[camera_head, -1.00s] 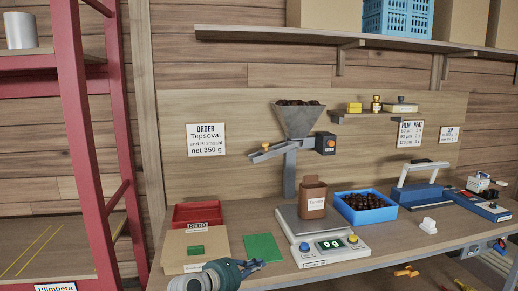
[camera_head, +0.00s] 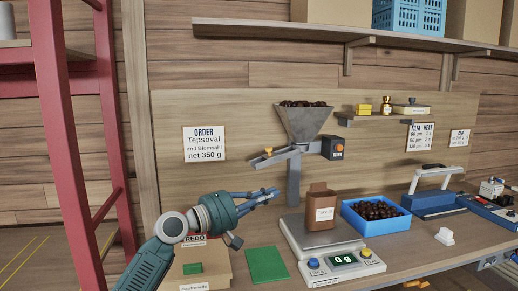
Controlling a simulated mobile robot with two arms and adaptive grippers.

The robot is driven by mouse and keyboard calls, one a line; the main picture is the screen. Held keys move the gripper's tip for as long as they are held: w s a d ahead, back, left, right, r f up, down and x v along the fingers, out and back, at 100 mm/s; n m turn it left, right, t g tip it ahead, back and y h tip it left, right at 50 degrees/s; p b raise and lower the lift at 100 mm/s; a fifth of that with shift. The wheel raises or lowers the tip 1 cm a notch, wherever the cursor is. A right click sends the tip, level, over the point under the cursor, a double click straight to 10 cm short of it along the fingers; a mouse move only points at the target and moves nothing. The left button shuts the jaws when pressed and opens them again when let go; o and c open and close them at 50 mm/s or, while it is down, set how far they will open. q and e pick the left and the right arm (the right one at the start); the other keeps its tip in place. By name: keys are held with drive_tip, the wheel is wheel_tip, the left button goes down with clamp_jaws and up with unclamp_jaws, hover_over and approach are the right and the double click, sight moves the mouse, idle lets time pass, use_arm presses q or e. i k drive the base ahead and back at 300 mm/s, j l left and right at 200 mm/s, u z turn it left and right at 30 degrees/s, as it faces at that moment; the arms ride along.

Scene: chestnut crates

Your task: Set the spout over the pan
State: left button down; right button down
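The spout (camera_head: 272,156) is a grey metal trough with an orange knob, below the hopper (camera_head: 304,121) full of dark chestnuts. It points left, off to the side of the scale. The scale's pan (camera_head: 298,226) is a flat grey plate with a brown labelled bag (camera_head: 321,208) standing upright on it. The scale display reads 0 g. My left gripper (camera_head: 274,193) is below the spout and left of the hopper's post, apart from the spout as far as I can see. Its fingers look slim and close together; I cannot tell whether they are open. My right gripper is out of view.
A blue crate of chestnuts (camera_head: 345,216) stands right of the bag. A blue sealer (camera_head: 436,199) is farther right. A green card (camera_head: 266,265) and a REDO box (camera_head: 204,263) lie at the left front. A small shelf (camera_head: 372,120) is on the wall at right.

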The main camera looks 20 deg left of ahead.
sight(270, 159)
drive_tip(key=i+j, duration=1.4)
